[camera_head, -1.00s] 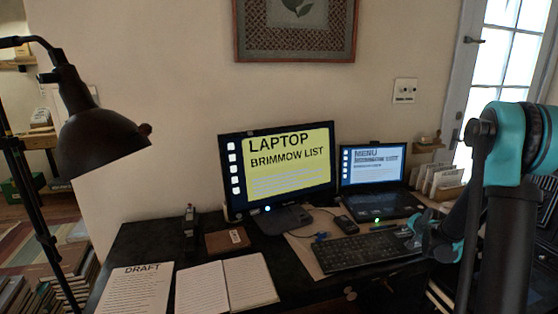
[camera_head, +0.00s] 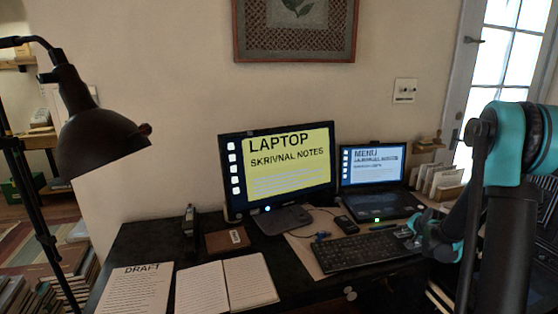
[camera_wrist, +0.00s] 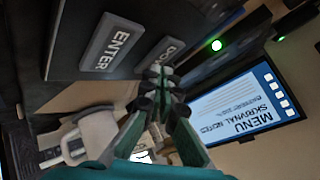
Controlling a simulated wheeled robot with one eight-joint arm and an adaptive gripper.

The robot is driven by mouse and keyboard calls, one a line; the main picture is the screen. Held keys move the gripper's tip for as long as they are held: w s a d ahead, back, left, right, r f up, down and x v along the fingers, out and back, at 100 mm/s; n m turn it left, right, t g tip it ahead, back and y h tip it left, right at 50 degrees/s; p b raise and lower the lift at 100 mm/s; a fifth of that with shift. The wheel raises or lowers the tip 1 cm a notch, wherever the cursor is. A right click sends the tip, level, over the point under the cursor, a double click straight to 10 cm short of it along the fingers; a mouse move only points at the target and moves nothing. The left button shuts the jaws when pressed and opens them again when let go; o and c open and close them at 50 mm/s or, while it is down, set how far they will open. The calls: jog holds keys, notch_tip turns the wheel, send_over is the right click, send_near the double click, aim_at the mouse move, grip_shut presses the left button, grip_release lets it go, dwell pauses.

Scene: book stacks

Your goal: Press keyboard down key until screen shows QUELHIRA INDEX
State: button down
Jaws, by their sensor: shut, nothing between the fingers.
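The monitor (camera_head: 278,165) shows LAPTOP and SKRIVNAL NOTES on yellow. The laptop screen (camera_head: 373,165) shows MENU; in the wrist view the laptop screen (camera_wrist: 237,115) reads MENU, SKRIVNAL NOTES. The black keyboard (camera_head: 362,252) lies on the desk. In the wrist view, a grey ENTER key (camera_wrist: 115,47) is fully visible. Beside it, a key lettered "DO..." (camera_wrist: 168,50) is partly hidden by my fingertips. My gripper (camera_wrist: 163,88) is shut and empty, its tips at that key's near end; I cannot tell whether they touch it. In the head view my gripper is beyond the keyboard's right end, its tips unclear.
A mouse (camera_head: 346,224) lies behind the keyboard. An open notebook (camera_head: 228,285) and a DRAFT sheet (camera_head: 135,290) lie at the desk's left. A black lamp (camera_head: 100,140) stands at far left. A green light (camera_wrist: 216,45) glows near the laptop.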

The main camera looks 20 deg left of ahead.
jog(key=shift+s+d+r, duration=0.1)
jog(key=shift+r, duration=2.95)
jog(key=s+d+f+n+g+h, duration=0.1)
jog(key=s+f+n+g, duration=0.1)
jog(key=s, duration=1.8)
jog(key=s+d+f+n+g+h, duration=0.1)
jog(key=s+d+f+n+g, duration=0.1)
jog(key=s, duration=1.8)
jog(key=n+g, duration=0.1)
jog(key=n, duration=0.1)
jog(key=shift+s+f+n, duration=0.2)
jog(key=shift+f+n, duration=0.2)
jog(key=shift+w+a, duration=0.1)
